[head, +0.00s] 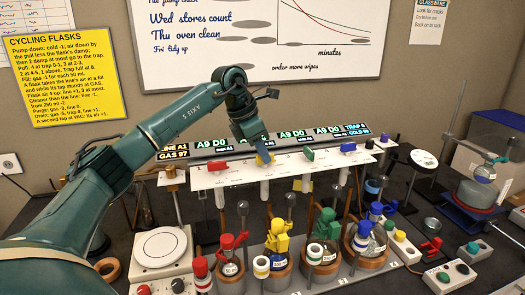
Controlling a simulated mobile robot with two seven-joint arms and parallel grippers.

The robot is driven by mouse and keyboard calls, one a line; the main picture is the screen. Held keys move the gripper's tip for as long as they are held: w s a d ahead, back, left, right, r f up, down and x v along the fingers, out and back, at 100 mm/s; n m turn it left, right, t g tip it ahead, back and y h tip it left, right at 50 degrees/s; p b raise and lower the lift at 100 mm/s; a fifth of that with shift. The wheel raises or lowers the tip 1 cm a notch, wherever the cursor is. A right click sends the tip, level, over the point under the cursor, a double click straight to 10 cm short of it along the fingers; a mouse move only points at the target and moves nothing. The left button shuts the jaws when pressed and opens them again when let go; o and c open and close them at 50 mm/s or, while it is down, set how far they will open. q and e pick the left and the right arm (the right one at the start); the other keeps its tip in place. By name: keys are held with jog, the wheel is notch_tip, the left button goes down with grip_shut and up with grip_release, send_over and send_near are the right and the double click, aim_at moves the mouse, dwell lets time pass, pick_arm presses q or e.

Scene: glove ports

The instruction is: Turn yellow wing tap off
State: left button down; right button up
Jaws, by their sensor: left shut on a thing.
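The yellow wing tap (265,160) sits on the white sloping panel (238,178), between a red tap (218,166) and a green tap (308,153). My left gripper (263,150) reaches down over the yellow tap from above and is shut on it. The gripper hides much of the tap, so I cannot tell exactly which way its wings point. A blue tap (348,147) is at the right end of the row. My right gripper is not in view.
Flasks with coloured clamps, such as a yellow clamp (277,240) and a red clamp (232,243), stand in front below the panel. Lit displays (293,137) run behind the taps. A round white plate device (160,248) is at left. A flask on a stand (484,174) is far right.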

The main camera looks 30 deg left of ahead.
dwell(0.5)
pick_arm(q)
jog(key=c, duration=1.5)
grip_release()
jog(key=shift+o, duration=0.2)
jog(key=b+v, duration=0.1)
jog(key=v, duration=1.2)
jog(key=shift+a, duration=0.15)
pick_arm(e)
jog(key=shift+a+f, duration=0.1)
